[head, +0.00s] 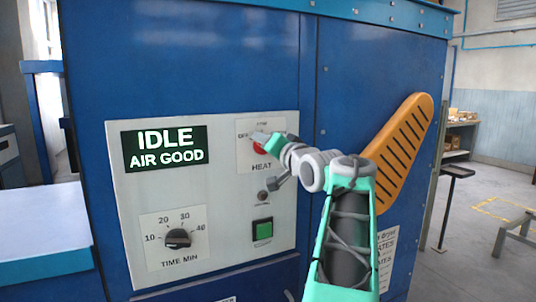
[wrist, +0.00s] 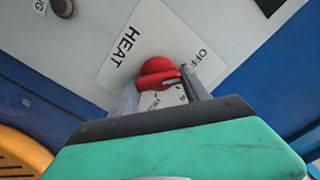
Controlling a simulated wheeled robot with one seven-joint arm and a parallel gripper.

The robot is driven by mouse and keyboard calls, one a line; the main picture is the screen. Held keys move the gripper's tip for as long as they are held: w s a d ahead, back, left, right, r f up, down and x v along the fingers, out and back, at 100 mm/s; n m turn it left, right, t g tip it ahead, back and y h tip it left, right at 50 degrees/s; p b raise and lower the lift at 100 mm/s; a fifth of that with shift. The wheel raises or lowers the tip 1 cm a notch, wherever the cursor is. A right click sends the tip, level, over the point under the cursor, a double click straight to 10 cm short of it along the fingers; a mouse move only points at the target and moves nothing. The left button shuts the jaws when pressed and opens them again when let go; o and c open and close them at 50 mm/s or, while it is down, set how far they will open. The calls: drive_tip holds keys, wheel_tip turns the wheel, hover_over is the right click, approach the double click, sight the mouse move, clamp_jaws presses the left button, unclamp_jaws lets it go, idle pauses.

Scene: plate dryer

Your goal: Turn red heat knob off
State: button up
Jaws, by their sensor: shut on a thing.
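The red heat knob (head: 259,147) sits on a white plate marked HEAT, at the upper right of the control panel, mostly covered by my gripper in the head view. In the wrist view the red knob (wrist: 158,73) lies between my two grey fingers, with OFF lettering to its right and HEAT to its left. My gripper (wrist: 160,92) is shut on the knob's grip. The knob's exact pointer direction is hard to read.
The grey panel (head: 215,215) also carries a display (head: 165,148) reading IDLE, AIR GOOD, a black timer knob (head: 178,238) and a green button (head: 262,229). An orange slotted handle (head: 405,150) stands right of my arm. A white-topped bench (head: 40,222) is at left.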

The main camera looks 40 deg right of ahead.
drive_tip(key=shift+n+b, duration=0.45)
drive_tip(key=shift+n, duration=0.35)
drive_tip(key=o, duration=1.4)
drive_tip(key=shift+s, duration=0.1)
drive_tip(key=v, duration=0.7)
drive_tip(key=shift+s+a+r+b, duration=0.1)
drive_tip(key=shift+s+a+b, duration=0.15)
drive_tip(key=shift+b, duration=0.15)
